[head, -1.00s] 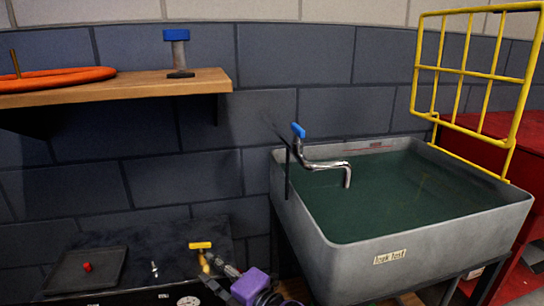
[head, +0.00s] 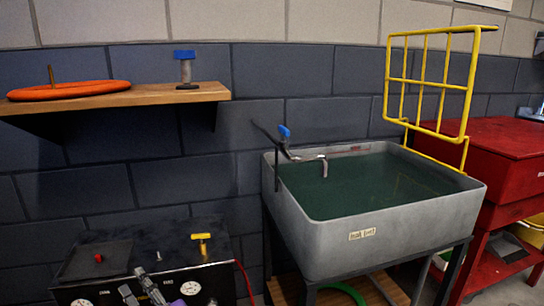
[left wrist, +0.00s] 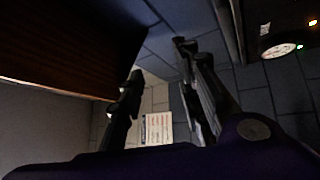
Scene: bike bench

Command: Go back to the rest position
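My left gripper (head: 140,288) shows at the bottom edge of the head view, in front of the black bench unit with gauges. In the left wrist view, its two dark fingers (left wrist: 158,62) stand apart with nothing between them, so it is open and empty. The purple part of my wrist fills the bottom of that view. A yellow T-handle (head: 202,238) stands on the bench unit, to the right of the gripper and apart from it in the head view. My right gripper is in neither view.
The black bench unit (head: 68,296) has gauges on its front. A grey sink (head: 420,220) of dark green water, with a raised yellow grid (head: 430,82), stands to the right. A red cabinet (head: 500,150) is beyond it.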

